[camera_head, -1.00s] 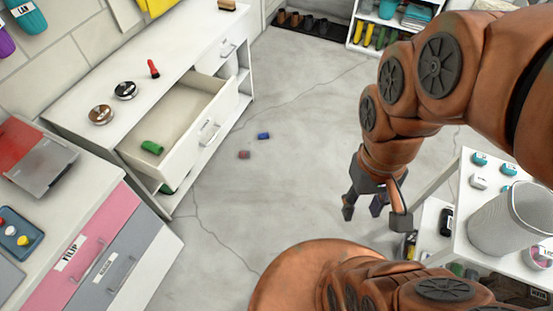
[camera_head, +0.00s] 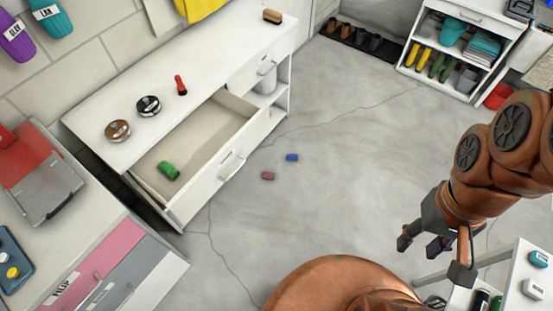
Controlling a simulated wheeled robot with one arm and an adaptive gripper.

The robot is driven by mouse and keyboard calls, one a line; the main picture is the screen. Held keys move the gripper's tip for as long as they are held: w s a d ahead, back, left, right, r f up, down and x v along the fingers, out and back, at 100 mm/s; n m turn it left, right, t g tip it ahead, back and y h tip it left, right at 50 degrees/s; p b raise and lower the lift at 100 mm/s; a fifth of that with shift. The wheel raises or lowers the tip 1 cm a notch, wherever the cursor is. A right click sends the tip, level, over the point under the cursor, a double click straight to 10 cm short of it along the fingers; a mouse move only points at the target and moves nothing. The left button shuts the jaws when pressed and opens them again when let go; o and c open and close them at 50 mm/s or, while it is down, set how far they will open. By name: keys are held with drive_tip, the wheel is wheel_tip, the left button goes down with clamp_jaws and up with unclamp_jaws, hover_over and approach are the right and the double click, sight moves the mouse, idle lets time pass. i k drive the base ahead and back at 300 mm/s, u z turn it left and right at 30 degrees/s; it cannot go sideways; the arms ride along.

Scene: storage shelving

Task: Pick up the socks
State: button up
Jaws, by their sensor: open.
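A small green roll (camera_head: 169,171) lies in the open drawer (camera_head: 190,206) of the white cabinet, near its left end. A small red roll (camera_head: 267,176) and a small blue roll (camera_head: 292,157) lie apart on the floor, right of the drawer. Any of these may be rolled socks; they are too small to tell. My gripper (camera_head: 432,260) is at the lower right, pointing down with its fingers spread. It is well away from the three rolls. A dark purplish shape shows between its fingers; I cannot tell whether it is part of the gripper.
The cabinet top (camera_head: 205,70) carries two round tins, a red item and a brush. A counter with a red and grey box (camera_head: 45,190) stands at left. A white table (camera_head: 520,290) stands below right of my gripper. Shoes and shelving line the back.

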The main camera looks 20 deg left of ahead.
sight(267, 175)
drive_tip(key=u, duration=0.35)
drive_tip(key=i, duration=0.8)
drive_tip(key=u, duration=1.15)
drive_tip(key=i, duration=0.4)
drive_tip(key=u, duration=0.4)
